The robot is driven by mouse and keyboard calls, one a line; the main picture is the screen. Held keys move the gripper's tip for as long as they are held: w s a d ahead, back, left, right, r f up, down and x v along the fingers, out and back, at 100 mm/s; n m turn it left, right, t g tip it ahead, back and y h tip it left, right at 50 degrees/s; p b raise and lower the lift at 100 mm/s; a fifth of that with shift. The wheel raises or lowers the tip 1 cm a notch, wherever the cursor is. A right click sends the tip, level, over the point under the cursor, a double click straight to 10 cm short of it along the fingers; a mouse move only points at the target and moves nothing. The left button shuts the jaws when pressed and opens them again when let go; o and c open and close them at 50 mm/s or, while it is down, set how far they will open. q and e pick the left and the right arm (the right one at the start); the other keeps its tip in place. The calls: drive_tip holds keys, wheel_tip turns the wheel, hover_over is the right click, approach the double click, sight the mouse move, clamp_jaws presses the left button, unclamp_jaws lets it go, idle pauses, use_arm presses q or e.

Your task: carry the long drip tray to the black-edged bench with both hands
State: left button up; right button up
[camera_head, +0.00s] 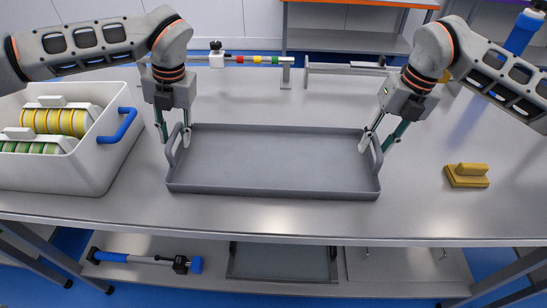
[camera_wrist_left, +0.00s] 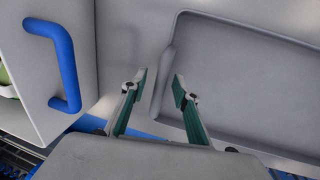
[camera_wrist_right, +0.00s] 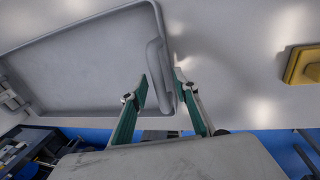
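The long grey drip tray (camera_head: 275,188) lies flat on the near metal bench, empty, with an upright loop handle at each end. My left gripper (camera_head: 176,136) is at its left end. In the left wrist view its open fingers (camera_wrist_left: 158,86) stand on either side of the left handle (camera_wrist_left: 158,104), with gaps showing. My right gripper (camera_head: 370,138) is at the right end. In the right wrist view its fingers (camera_wrist_right: 161,84) are apart, either side of the right handle (camera_wrist_right: 154,58); contact is unclear. No black-edged bench can be made out.
A white tub (camera_head: 75,170) with blue handle and yellow and green items stands left of the tray. A yellow block (camera_head: 467,176) sits to the right. Rail-like fixtures (camera_head: 235,60) line the bench's back. An orange-edged bench (camera_head: 350,42) stands behind.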

use_arm(q)
clamp_jaws()
use_arm(e)
clamp_jaws()
use_arm(q)
drive_tip(key=shift+r, duration=0.2)
use_arm(e)
drive_tip(key=shift+r, duration=0.15)
